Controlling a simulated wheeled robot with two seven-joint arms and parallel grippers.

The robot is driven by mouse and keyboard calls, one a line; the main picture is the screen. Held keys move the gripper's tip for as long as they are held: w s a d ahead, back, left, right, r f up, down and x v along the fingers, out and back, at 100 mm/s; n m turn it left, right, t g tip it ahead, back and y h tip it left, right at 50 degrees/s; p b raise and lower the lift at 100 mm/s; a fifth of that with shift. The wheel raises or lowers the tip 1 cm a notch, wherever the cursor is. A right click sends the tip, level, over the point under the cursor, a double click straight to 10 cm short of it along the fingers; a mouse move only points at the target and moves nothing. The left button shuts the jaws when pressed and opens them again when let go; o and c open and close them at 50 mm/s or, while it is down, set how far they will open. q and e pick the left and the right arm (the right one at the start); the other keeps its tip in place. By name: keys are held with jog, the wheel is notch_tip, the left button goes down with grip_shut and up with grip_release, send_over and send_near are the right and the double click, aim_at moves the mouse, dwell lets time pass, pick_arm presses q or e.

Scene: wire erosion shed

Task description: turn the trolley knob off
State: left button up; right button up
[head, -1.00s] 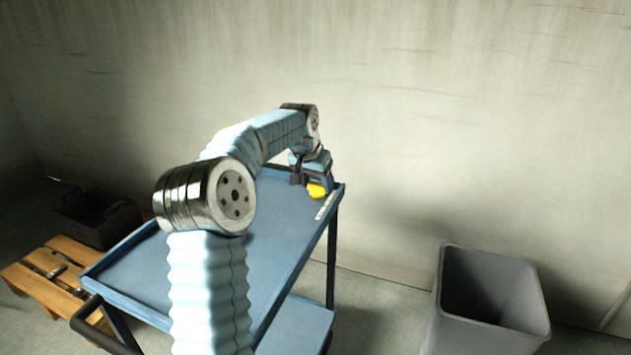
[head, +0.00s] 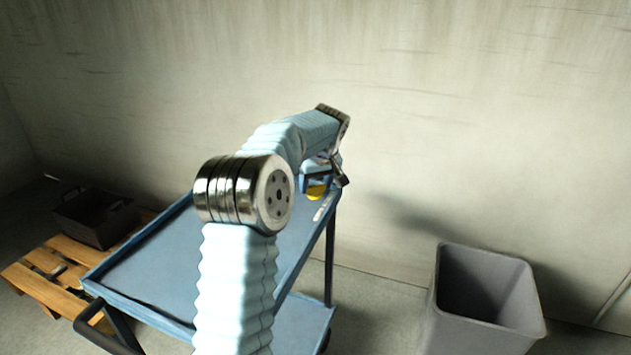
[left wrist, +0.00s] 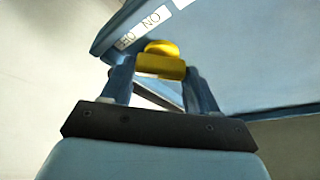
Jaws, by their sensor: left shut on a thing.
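The blue trolley (head: 150,262) stands in the middle of the head view. Its yellow knob (head: 316,192) is at the far right corner of the top, partly hidden by my gripper. In the left wrist view the yellow knob (left wrist: 160,65) sits between the two fingertips, beside white labels (left wrist: 139,29) that read ON and OFF, upside down. My left gripper (head: 320,183) is shut on the knob. It also shows in the left wrist view (left wrist: 158,72). Which label the knob points to cannot be told. My right gripper is not in view.
A grey bin (head: 434,305) stands on the floor to the right. A dark crate (head: 98,225) is on a wooden pallet (head: 40,285) at the left. The wall is close behind the trolley.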

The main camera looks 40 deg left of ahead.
pick_arm(q)
jog(key=shift+n, duration=0.5)
jog(key=o, duration=1.1)
jog(key=shift+c, duration=0.2)
jog(key=v, duration=1.3)
jog(key=shift+d+r, duration=0.25)
jog(key=shift+r, duration=0.1)
